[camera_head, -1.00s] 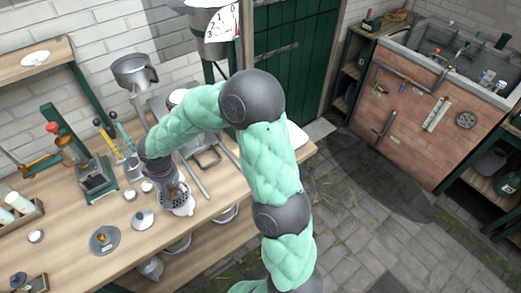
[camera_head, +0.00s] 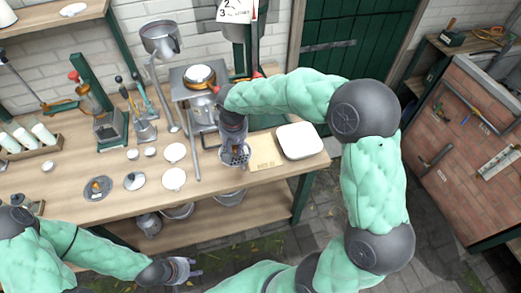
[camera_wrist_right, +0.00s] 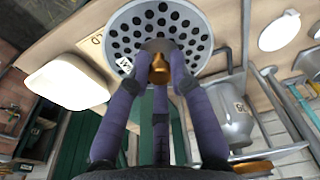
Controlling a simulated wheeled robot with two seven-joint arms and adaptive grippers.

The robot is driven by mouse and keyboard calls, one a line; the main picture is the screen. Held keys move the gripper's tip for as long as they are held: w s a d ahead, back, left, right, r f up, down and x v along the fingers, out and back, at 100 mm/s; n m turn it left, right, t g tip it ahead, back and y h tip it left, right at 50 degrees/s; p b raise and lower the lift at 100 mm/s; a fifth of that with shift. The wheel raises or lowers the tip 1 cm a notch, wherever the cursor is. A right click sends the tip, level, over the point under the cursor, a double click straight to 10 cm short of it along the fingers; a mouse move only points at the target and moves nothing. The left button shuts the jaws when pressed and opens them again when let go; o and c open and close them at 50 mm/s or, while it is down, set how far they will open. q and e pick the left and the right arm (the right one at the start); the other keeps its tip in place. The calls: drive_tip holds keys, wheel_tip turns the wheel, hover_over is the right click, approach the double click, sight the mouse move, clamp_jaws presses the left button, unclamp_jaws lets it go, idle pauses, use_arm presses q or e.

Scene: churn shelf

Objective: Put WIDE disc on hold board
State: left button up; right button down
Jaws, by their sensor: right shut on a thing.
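My right gripper (camera_head: 234,140) is shut on the brass knob (camera_wrist_right: 159,66) of a perforated grey disc (camera_wrist_right: 190,22). A small tag with a W shows on the disc, so I take it as the WIDE disc. In the head view the disc (camera_head: 236,158) is beside the left edge of the pale hold board (camera_head: 268,152), over the bench front. I cannot tell whether it touches anything. The board's lettering is only partly visible; its edge also shows in the wrist view (camera_wrist_right: 92,42). My left gripper (camera_head: 182,270) is empty and looks open, low in front of the bench.
A white tray (camera_head: 299,141) stands right of the board. A burner stand with a pot (camera_head: 200,82) is behind. A dark disc with a knob (camera_head: 98,188), a lidded disc (camera_head: 134,181) and pale round plates (camera_head: 173,179) lie left on the bench (camera_head: 75,212).

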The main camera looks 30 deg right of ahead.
drive_tip(key=w+d+f+b, duration=0.2)
drive_tip(key=w+d+f, duration=0.15)
drive_tip(key=d, duration=0.45)
drive_tip(key=b, duration=0.1)
hover_over(260, 149)
drive_tip(key=a, duration=0.1)
drive_tip(key=f, duration=0.5)
drive_tip(key=shift+s, duration=0.4)
drive_tip(key=shift+w+d+f, duration=0.2)
drive_tip(key=shift+d+f, duration=0.2)
drive_tip(key=shift+f, duration=0.15)
drive_tip(key=shift+w+d+f+b, duration=0.15)
drive_tip(key=shift+f+b, duration=0.5)
drive_tip(key=shift+f, duration=1.05)
drive_tip(key=shift+f, duration=0.2)
drive_tip(key=c, duration=1.1)
unclamp_jaws()
